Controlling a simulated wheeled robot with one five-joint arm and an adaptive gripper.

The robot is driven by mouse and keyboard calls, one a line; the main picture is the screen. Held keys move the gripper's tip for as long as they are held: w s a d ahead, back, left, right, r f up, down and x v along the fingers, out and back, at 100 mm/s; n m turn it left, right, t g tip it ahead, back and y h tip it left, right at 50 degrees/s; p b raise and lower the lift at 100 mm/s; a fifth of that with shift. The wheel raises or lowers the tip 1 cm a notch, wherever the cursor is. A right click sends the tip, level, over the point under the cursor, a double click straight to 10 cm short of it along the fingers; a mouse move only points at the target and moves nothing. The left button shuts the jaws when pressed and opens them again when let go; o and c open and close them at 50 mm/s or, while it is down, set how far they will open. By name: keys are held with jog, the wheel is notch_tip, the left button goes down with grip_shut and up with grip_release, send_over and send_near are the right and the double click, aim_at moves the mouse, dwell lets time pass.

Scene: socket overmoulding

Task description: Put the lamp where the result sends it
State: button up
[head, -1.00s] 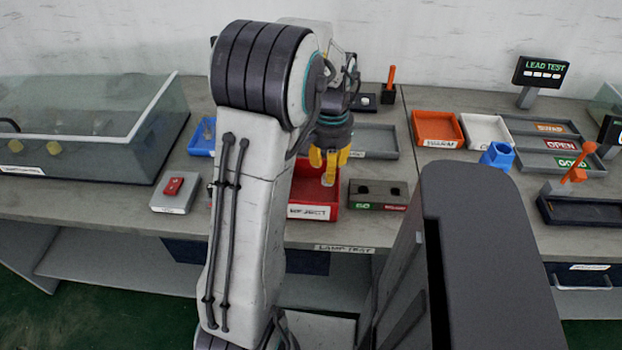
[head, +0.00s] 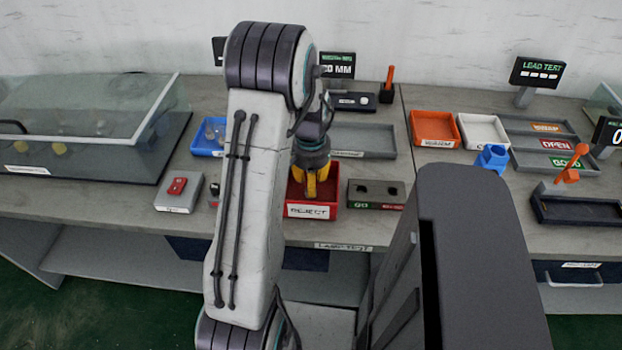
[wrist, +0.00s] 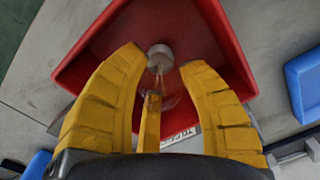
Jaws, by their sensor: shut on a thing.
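My gripper (head: 311,186) has yellow fingers and is shut on the lamp. The lamp is hidden by the fingers in the head view. Whether it touches the tray floor I cannot tell.
A grey block with two dark holes (head: 376,195) stands right of the red tray. A blue tray (head: 203,153) and a grey box with a red switch (head: 178,192) are to the left. A grey tray (head: 373,154) lies behind. A display (head: 338,66) ends in MM.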

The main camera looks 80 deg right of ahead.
jog(key=shift+f, duration=0.15)
jog(key=o, duration=1)
